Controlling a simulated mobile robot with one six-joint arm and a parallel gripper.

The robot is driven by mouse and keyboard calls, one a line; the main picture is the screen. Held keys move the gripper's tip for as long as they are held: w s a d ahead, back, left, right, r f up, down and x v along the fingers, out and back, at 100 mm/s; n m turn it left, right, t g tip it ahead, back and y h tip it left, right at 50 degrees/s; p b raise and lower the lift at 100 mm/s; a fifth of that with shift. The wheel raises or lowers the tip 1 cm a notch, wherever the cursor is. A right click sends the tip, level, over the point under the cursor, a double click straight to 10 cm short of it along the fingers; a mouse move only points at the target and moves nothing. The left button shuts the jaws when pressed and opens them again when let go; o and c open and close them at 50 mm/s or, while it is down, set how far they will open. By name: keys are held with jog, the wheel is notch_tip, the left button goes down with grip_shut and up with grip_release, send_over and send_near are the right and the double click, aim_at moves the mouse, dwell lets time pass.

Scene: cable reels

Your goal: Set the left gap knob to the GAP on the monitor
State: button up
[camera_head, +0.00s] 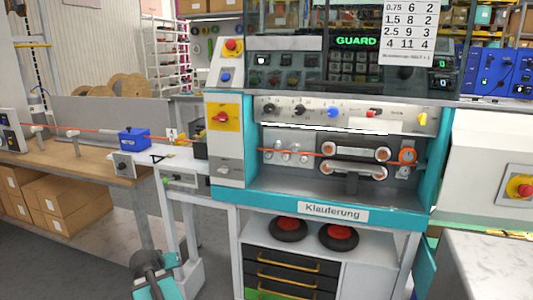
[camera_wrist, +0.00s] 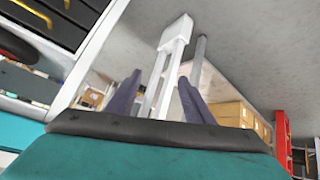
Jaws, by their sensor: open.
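A row of knobs sits on the light panel of the teal machine (camera_head: 434,165) in the head view. It includes a black knob at the left (camera_head: 269,108), another black knob (camera_head: 300,110), a blue knob (camera_head: 333,112) and a yellow one (camera_head: 422,118). Their labels are too small to read, so I cannot tell which is the left gap knob. A dark screen above shows "GUARD" (camera_head: 357,41) in green; I cannot read a GAP value. My gripper (camera_wrist: 158,92) is open and empty in the wrist view, its two dark fingers apart. It is away from the knobs, low over the floor.
An orange cable (camera_head: 70,129) runs in from the left bench (camera_head: 90,165). Drawers (camera_head: 285,268) and red-black discs (camera_head: 338,237) are below the machine. Grey floor (camera_head: 60,265) is open at lower left.

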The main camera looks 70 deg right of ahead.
jog(key=s+d+r+m+h+p, duration=0.1)
jog(key=s+d+r+m+h, duration=0.15)
jog(key=d+r, duration=0.75)
jog(key=m+g+h+p, duration=0.35)
jog(key=m+h, duration=0.25)
jog(key=h, duration=0.2)
send_near(268, 108)
jog(key=a, duration=0.5)
jog(key=shift+s+a+r+t+y, duration=0.2)
jog(key=shift+s+r+t+y, duration=0.05)
jog(key=shift+s+t, duration=0.1)
jog(key=shift+w+d+p, duration=0.1)
jog(key=shift+d+p, duration=0.05)
jog(key=shift+p, duration=0.15)
jog(key=shift+w+d+p, duration=0.2)
jog(key=shift+d+p, duration=0.25)
jog(key=shift+d, duration=2.9)
jog(key=shift+w+d+p, duration=0.2)
jog(key=shift+d+p, duration=0.2)
jog(key=shift+d, duration=3)
jog(key=c, duration=1)
jog(key=shift+c, duration=0.2)
